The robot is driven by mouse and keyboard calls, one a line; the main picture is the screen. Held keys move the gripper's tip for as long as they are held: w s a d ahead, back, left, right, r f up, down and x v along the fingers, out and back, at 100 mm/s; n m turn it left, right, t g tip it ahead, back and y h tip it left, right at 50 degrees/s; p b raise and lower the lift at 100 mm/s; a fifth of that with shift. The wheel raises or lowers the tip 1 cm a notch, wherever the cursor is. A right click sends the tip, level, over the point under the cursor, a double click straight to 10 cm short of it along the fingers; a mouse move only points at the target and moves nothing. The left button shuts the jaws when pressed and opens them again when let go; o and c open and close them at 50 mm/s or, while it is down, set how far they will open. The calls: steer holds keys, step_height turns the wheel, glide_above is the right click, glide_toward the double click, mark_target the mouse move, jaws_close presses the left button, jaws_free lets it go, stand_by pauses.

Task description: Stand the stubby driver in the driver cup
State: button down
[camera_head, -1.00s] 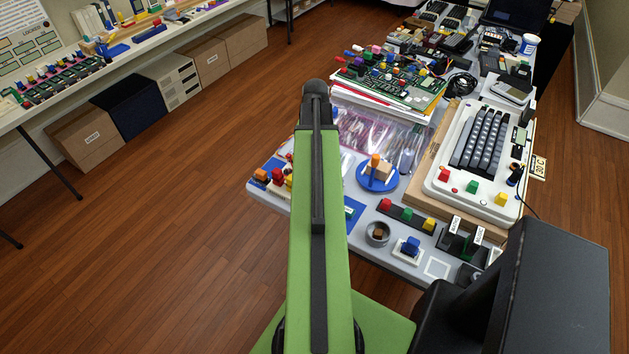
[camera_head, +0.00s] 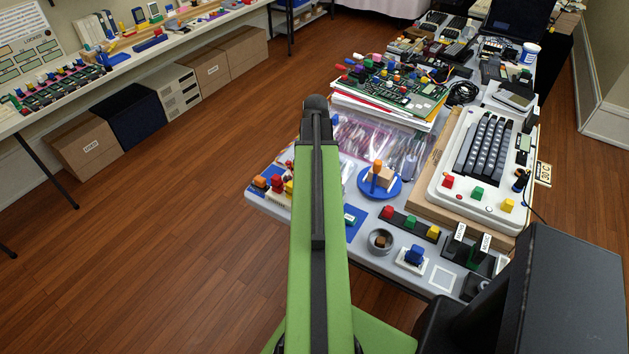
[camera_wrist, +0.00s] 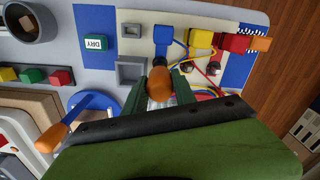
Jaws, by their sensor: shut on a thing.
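In the wrist view, my gripper (camera_wrist: 161,90) is shut on a rounded orange piece (camera_wrist: 160,84), which looks like the handle of the stubby driver. The green fingers sit on both sides of it, and its lower part is hidden. A round grey cup (camera_wrist: 38,32), which looks like the driver cup, is at the upper left of the wrist view, well apart from my gripper. In the head view the grey cup (camera_head: 370,247) stands near the table's front edge with a small brown block inside. There my gripper and the driver are hidden behind my green arm.
A strip with coloured knobs (camera_head: 421,227) lies behind the cup. A blue knob on a white base (camera_head: 413,258) stands to the cup's right. A blue DRY card (camera_wrist: 90,43) lies between cup and gripper.

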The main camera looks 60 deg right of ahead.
steer(key=shift+r, duration=0.15)
steer(key=shift+r+p, duration=2.4)
steer(key=shift+p, duration=0.15)
steer(key=s+d, duration=0.2)
steer(key=s, duration=0.4)
steer(key=shift+r+p, duration=0.45)
